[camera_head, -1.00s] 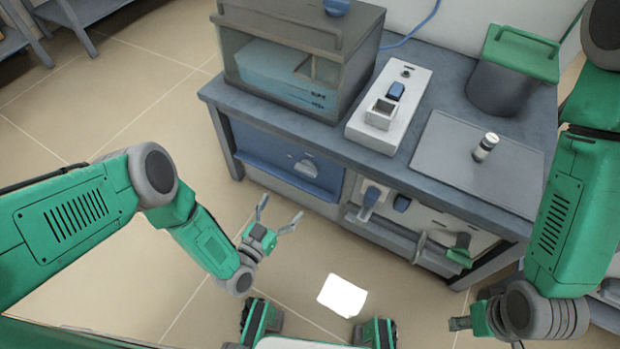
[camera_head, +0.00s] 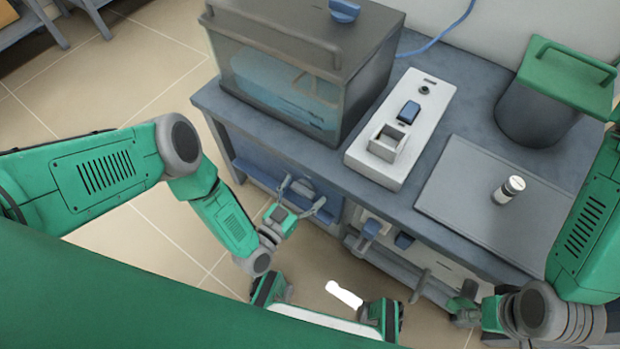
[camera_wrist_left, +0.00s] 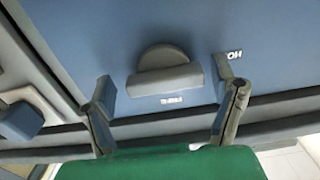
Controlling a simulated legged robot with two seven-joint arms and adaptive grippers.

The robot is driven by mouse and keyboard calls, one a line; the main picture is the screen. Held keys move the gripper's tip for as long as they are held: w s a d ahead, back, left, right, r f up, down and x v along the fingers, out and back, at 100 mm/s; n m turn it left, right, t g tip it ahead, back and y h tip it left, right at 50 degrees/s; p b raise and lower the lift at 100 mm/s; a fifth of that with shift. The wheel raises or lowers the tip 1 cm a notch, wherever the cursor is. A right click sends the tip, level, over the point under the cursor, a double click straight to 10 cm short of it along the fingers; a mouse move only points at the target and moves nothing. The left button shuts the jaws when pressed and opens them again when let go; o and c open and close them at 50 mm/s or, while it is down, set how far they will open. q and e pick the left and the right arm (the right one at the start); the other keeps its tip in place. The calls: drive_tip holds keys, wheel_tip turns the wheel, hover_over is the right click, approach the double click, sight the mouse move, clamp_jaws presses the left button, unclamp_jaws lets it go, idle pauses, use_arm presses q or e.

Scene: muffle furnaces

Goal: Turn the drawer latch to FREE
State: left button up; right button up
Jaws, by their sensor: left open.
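The drawer has a blue front (camera_head: 255,178) below the bench top; it fills much of the left wrist view (camera_wrist_left: 120,40). The latch (camera_wrist_left: 165,72) is a grey knob with a half-round back and a straight bar, lying about level in the left wrist view. Small white lettering is beside and below it, too blurred to read fully. My left gripper (camera_head: 302,193) is open in front of the drawer. In the left wrist view, its fingers (camera_wrist_left: 168,95) stand on either side of the latch, apart from it. My right gripper (camera_head: 468,302) is low at the right, its jaws unclear.
A glass-fronted cabinet (camera_head: 290,85), a white switch box (camera_head: 410,125), a grey plate (camera_head: 460,185) with a small cylinder (camera_head: 509,189), and a green-lidded bin (camera_head: 540,110) stand on the bench. Blue knobs (camera_head: 372,228) sit on the panel right of the drawer.

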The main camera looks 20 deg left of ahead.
use_arm(q)
drive_tip(key=shift+a, duration=0.4)
drive_tip(key=c, duration=0.9)
drive_tip(key=shift+w+d, duration=0.1)
drive_tip(key=shift+d, duration=0.05)
drive_tip(key=shift+c, duration=1.3)
drive_tip(key=shift+d, duration=0.15)
use_arm(e)
drive_tip(key=shift+a+r, duration=0.15)
drive_tip(key=shift+a, duration=0.05)
